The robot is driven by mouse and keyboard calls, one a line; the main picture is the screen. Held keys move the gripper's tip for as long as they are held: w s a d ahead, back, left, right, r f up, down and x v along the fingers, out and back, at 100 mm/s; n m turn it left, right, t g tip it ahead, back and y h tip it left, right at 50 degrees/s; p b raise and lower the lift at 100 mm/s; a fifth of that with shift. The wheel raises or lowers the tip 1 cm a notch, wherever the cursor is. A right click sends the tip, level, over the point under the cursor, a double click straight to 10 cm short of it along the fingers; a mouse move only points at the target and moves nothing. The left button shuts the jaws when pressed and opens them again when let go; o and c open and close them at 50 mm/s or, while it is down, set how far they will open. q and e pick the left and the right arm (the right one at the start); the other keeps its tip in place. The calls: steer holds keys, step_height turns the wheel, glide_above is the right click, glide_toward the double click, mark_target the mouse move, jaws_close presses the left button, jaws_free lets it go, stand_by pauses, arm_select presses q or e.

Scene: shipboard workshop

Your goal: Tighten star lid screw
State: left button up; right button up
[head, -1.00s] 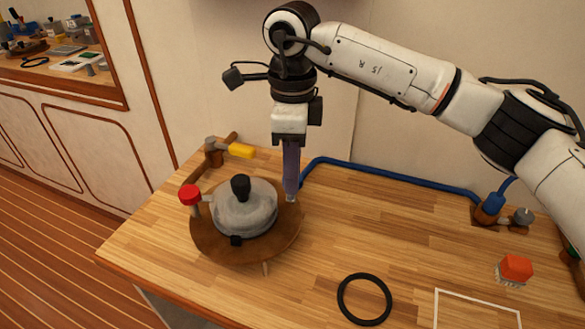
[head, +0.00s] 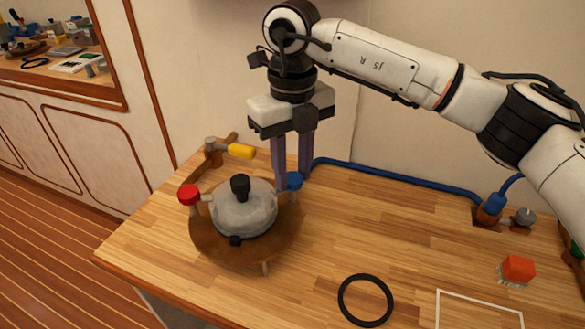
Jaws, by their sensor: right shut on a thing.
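A round grey metal lid (head: 243,207) with a black knob (head: 240,185) on top sits on a brown round base (head: 205,243) on the wooden bench. A red knob (head: 188,194) stands at the lid's left edge. A blue knob (head: 295,181) stands at its right edge. My right gripper (head: 290,185) points straight down from above, with its two purple-grey fingers on either side of the blue knob, shut on it. The fingers partly hide the knob, and the screw shaft below it is hidden. My left gripper is not in view.
A blue hose (head: 400,175) runs along the back to a fitting (head: 490,208). A black ring (head: 344,311), a red brush (head: 517,268) and a white outline (head: 437,310) are at the front right. The bench middle is clear.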

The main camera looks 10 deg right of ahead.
mark_target(293, 177)
steer(key=shift+r+m, duration=0.1)
steer(key=shift+m, duration=1.1)
steer(key=o, duration=1)
steer(key=shift+o, duration=0.2)
step_height(293, 177, up, 10)
steer(key=shift+r, duration=0.15)
